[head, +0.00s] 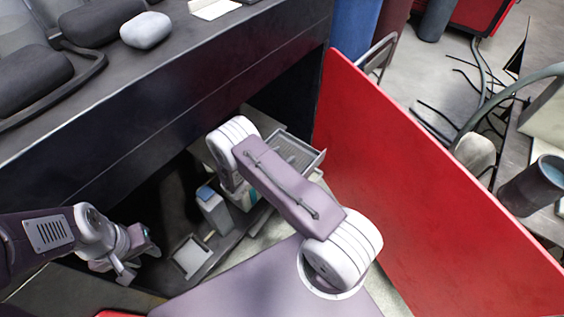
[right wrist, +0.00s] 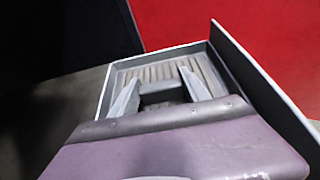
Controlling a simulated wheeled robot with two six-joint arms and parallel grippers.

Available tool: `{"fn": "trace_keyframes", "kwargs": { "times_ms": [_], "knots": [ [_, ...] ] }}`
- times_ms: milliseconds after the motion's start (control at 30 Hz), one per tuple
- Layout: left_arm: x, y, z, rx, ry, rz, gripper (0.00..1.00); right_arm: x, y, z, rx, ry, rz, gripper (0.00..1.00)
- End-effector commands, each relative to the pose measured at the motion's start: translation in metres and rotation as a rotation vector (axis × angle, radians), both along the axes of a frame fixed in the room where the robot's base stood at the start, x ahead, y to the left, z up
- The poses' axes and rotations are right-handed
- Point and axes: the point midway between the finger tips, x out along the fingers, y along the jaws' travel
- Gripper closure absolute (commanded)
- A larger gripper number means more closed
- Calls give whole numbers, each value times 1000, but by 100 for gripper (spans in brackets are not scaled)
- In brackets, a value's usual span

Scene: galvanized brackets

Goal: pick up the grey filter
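A grey ribbed piece, which looks like the grey filter (head: 296,152), lies in a shallow grey tray inside the dark cabinet. Its pale ribs also show in the right wrist view (right wrist: 160,71), between and beyond my fingers. My right gripper (right wrist: 161,77) is open, its two fingers spread over the ribbed piece. I cannot tell whether they touch it. In the head view my right arm hides that gripper. My left gripper (head: 138,258) hangs at the lower left, away from the ribbed piece, and its fingers look apart and empty.
The tray's raised side wall (right wrist: 262,82) stands right of my right gripper. A red panel (head: 415,190) closes the right side. The dark counter (head: 150,90) overhangs.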

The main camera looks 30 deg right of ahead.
Motion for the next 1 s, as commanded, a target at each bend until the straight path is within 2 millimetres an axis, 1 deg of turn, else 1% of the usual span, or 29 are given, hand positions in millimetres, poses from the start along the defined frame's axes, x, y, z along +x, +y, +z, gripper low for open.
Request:
{"fn": "trace_keyframes", "kwargs": {
  "times_ms": [267, 367, 500, 600, 700, 800, 1000],
  "knots": [
    [0, 0, 1, 0, 0, 0, 64, 0, 0, 3, -1, -1, 0, 99],
    [0, 0, 7, 0, 0, 0, 64, 1, 0, 19, 0, -3, 0, 99],
    [0, 0, 18, 0, 0, 0, 64, 1, 0, 56, 1, -5, 0, 99],
    [0, 0, 23, 0, 0, 0, 64, 1, 0, 78, 1, -5, -1, 99],
    [0, 0, 26, 0, 0, 0, 64, 0, 0, 93, 1, -3, -1, 99],
    [0, 0, 27, 0, 0, 0, 64, 0, 0, 100, 1, -2, -1, 99],
    [0, 0, 27, 0, 0, 0, 64, 0, 0, 101, 0, 0, 0, 99]
  ]
}}
